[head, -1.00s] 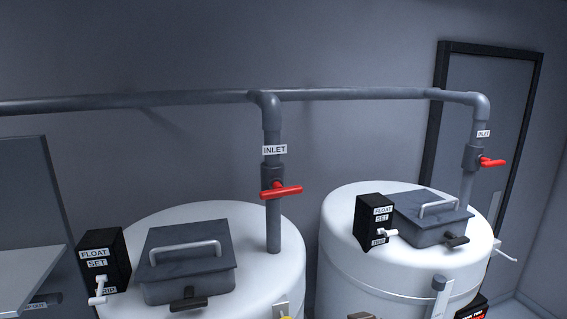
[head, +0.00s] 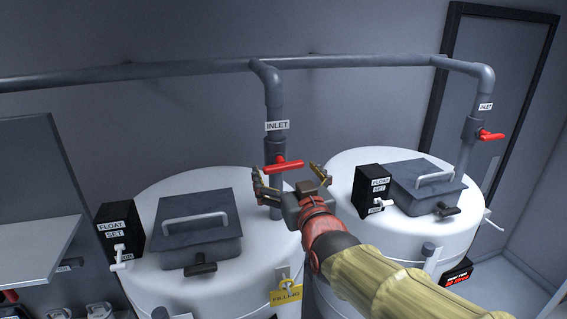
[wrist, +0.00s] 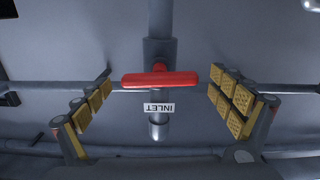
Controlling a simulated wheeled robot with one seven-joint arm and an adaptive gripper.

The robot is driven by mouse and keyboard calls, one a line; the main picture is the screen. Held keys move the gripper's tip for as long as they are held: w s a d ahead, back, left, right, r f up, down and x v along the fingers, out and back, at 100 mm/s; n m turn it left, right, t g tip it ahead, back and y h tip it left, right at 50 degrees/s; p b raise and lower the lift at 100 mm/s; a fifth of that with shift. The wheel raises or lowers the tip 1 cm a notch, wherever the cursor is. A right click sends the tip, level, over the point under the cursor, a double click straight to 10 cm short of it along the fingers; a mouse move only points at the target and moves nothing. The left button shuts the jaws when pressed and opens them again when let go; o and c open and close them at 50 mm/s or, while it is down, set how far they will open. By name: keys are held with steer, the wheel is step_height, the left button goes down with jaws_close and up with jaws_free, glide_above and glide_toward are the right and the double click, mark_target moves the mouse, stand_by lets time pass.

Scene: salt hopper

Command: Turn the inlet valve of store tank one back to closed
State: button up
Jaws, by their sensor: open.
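The red inlet valve handle (head: 284,166) sits on the grey vertical pipe above the left white tank (head: 205,262). It lies crosswise to the pipe, under an INLET label (head: 277,126). My gripper (head: 290,180) is open, just in front of and slightly below the handle. In the wrist view the handle (wrist: 160,79) lies between the two spread padded fingers, a little beyond their tips, touching neither. The fingers (wrist: 160,92) are clear on both sides. The label (wrist: 159,107) reads upside down there.
A grey lidded hatch (head: 196,228) and a black float box (head: 121,232) sit on the left tank. The right tank (head: 400,240) has its own red inlet handle (head: 490,135), hatch and float box. A yellow tag (head: 286,295) hangs at the left tank's front.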

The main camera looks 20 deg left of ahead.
steer(key=shift+x, duration=1.05)
steer(key=shift+c, duration=0.9)
steer(key=c, duration=1)
steer(key=b, duration=0.2)
steer(key=shift+m+b, duration=0.4)
steer(key=o, duration=1.1)
steer(key=shift+o, duration=0.4)
